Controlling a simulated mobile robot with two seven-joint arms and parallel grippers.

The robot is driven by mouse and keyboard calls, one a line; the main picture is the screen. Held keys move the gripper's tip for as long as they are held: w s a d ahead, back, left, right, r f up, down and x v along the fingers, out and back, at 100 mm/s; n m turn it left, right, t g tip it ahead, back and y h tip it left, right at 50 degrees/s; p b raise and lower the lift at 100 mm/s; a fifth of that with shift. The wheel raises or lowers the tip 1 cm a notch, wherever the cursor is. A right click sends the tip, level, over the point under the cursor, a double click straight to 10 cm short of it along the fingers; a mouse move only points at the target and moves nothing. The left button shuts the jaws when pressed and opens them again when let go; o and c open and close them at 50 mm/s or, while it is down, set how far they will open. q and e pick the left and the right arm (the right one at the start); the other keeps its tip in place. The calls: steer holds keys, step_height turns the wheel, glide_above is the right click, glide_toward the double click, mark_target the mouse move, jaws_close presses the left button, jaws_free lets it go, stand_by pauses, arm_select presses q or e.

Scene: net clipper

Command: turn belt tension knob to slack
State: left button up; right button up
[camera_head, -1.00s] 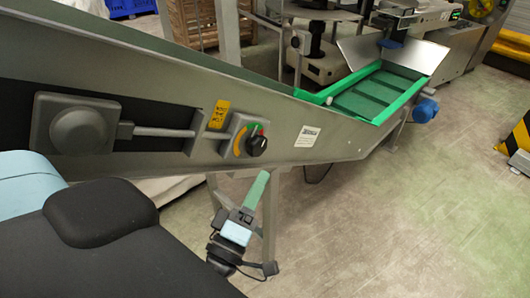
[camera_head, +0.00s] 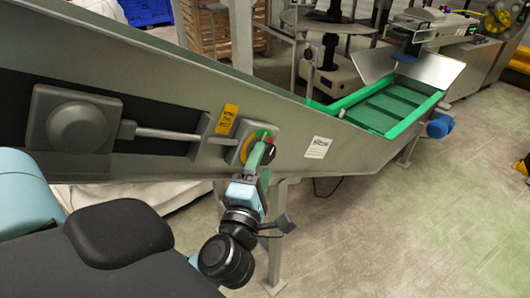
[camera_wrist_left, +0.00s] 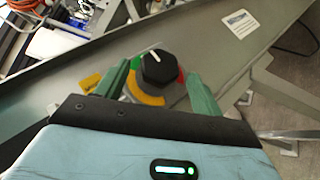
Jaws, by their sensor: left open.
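The belt tension knob (camera_wrist_left: 158,68) is a black knob with a white pointer line, on a dial plate with yellow, red and green marks. In the wrist view its pointer faces up and slightly left. In the head view the knob (camera_head: 274,149) is partly hidden by my left gripper (camera_head: 262,153). In the wrist view the green fingers of my left gripper (camera_wrist_left: 158,76) are open, one on each side of the knob. I cannot tell whether they touch it. My right gripper is not in view.
The knob sits on the sloping grey conveyor side (camera_head: 290,125), near a yellow label (camera_head: 227,118) and a rod with a square housing (camera_head: 77,124). A green-edged belt (camera_head: 390,105) lies to the right. A support leg (camera_head: 277,230) stands below. Open floor (camera_head: 400,230) is at right.

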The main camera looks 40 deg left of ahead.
mark_target(263, 161)
arm_select(q)
steer(key=shift+x, duration=1.85)
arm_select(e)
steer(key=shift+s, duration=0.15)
arm_select(q)
steer(key=shift+s, duration=0.1)
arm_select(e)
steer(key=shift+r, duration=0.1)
